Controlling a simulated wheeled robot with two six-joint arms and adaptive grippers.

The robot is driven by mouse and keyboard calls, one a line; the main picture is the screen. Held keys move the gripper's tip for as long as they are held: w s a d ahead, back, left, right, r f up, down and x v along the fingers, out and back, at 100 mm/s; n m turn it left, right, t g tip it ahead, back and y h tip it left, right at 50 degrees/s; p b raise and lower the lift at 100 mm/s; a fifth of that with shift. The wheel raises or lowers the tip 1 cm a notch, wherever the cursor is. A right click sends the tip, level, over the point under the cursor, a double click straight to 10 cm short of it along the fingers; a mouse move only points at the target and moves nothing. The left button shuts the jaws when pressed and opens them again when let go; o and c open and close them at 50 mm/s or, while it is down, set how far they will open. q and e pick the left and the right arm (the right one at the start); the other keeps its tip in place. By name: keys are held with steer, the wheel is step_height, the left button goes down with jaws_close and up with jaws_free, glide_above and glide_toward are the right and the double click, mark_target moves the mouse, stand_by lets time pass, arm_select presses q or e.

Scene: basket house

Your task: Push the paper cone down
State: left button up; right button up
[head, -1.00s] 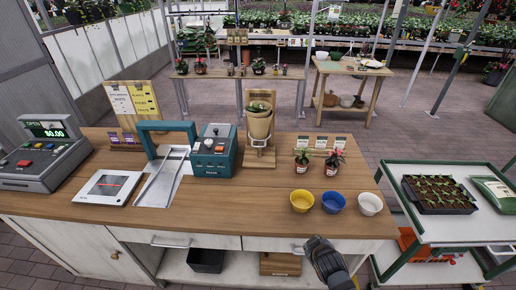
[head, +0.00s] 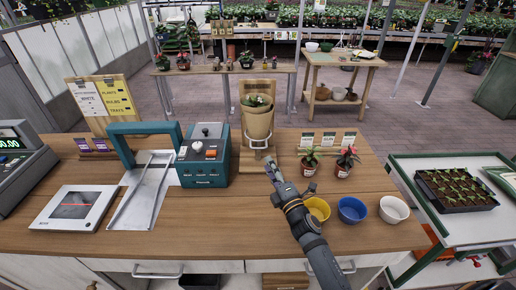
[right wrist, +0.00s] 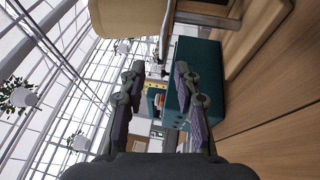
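The paper cone (head: 257,122) is tan and stands upright around a green plant in a metal ring holder (head: 258,149) on a wooden stand (head: 246,161). Its lower part also shows at the top of the right wrist view (right wrist: 130,18). My right gripper (head: 270,162) is just in front of and slightly right of the cone's lower end, apart from it as far as I can tell. In the right wrist view its two fingers (right wrist: 158,80) are spread with nothing between them. My left gripper is not in view.
A teal machine (head: 203,156) stands left of the cone. Two small potted plants (head: 343,165) stand to the right. Yellow (head: 318,208), blue (head: 352,210) and white (head: 394,209) bowls line the front right of the counter (head: 220,230). A screen device (head: 74,207) lies at the left.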

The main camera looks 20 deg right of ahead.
mark_target(259, 148)
steer(key=w, duration=0.6)
steer(key=w+a+r+p, duration=0.1)
steer(key=w, duration=0.2)
steer(key=shift+w+r, duration=0.1)
steer(key=shift+w, duration=0.2)
steer(key=shift+c, duration=0.4)
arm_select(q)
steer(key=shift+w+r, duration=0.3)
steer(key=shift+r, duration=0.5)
arm_select(e)
jaws_close()
